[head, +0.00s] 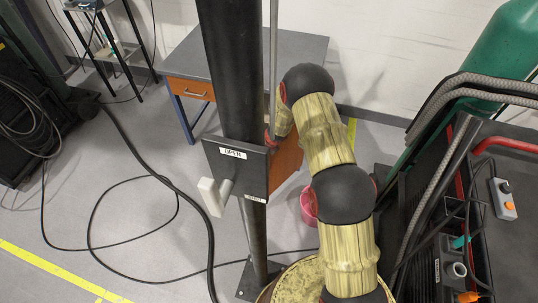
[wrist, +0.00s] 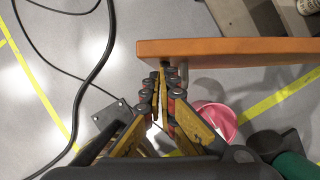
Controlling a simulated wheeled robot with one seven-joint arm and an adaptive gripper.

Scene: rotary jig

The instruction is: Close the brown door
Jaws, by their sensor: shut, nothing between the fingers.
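The brown door (head: 287,163) shows in the head view as an orange-brown panel, partly hidden behind my arm and a dark post. In the wrist view the door (wrist: 240,49) is seen nearly edge-on, running from the middle to the right edge. A grey handle-like part (wrist: 202,84) shows under it. My gripper (wrist: 167,72) is shut and empty, its fingertips at the door's near side by its left end. I cannot tell whether they touch it. In the head view my gripper is mostly hidden behind the post and arm.
A dark post (head: 236,75) carries a plate labelled OPEN (head: 232,153) with a white lever (head: 211,196). A grey desk (head: 295,50) stands behind. A pink bucket (head: 308,206) sits on the floor. Black cables (head: 140,165) lie left; a black cart (head: 510,235) is right.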

